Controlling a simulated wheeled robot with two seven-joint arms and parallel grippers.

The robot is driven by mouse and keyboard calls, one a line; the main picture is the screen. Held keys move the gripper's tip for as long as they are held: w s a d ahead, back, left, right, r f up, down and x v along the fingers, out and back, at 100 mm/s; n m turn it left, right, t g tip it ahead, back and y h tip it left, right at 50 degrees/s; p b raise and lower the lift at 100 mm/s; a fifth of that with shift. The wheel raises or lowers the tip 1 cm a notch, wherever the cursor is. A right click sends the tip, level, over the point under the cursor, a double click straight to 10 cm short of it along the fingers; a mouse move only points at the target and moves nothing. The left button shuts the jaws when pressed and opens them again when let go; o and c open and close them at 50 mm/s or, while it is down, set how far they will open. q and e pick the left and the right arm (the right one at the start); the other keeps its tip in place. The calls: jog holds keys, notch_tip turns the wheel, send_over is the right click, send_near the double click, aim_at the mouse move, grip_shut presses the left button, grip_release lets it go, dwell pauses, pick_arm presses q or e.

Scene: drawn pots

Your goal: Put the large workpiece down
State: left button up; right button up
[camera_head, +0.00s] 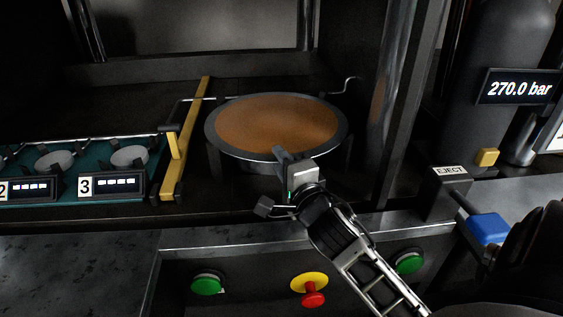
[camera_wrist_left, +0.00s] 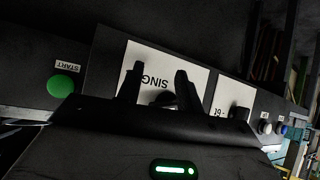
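A large round piece (camera_head: 275,122) with a brown top and a grey rim lies level on a dark legged stand in the head view; it looks like the large workpiece. My right gripper (camera_head: 272,184) is at its front edge with the fingers spread apart. One finger overlaps the front rim in the picture; I cannot tell whether it touches. Nothing shows between these fingers. My left gripper (camera_wrist_left: 160,78) shows only in the left wrist view, fingers apart and empty, in front of a white label. The workpiece is not in that view.
A yellow bar (camera_head: 185,140) stands left of the round piece, beside a teal tray (camera_head: 75,188) with small discs. A metal post (camera_head: 395,90) rises at right. A red button (camera_head: 313,299) and green buttons (camera_head: 207,284) line the front panel. A green start button (camera_wrist_left: 64,88) is near the left gripper.

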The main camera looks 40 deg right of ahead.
jog(key=shift+r, duration=0.1)
jog(key=b+v, duration=0.1)
jog(key=v, duration=0.7)
jog(key=shift+s+a+b, duration=0.1)
jog(key=shift+s+b, duration=0.2)
jog(key=shift+s, duration=0.05)
jog(key=p+v, duration=0.1)
jog(key=v, duration=0.2)
jog(key=shift+s, duration=0.15)
pick_arm(q)
jog(key=shift+f, duration=0.2)
jog(key=shift+s, duration=0.1)
pick_arm(e)
jog(key=shift+a, duration=0.1)
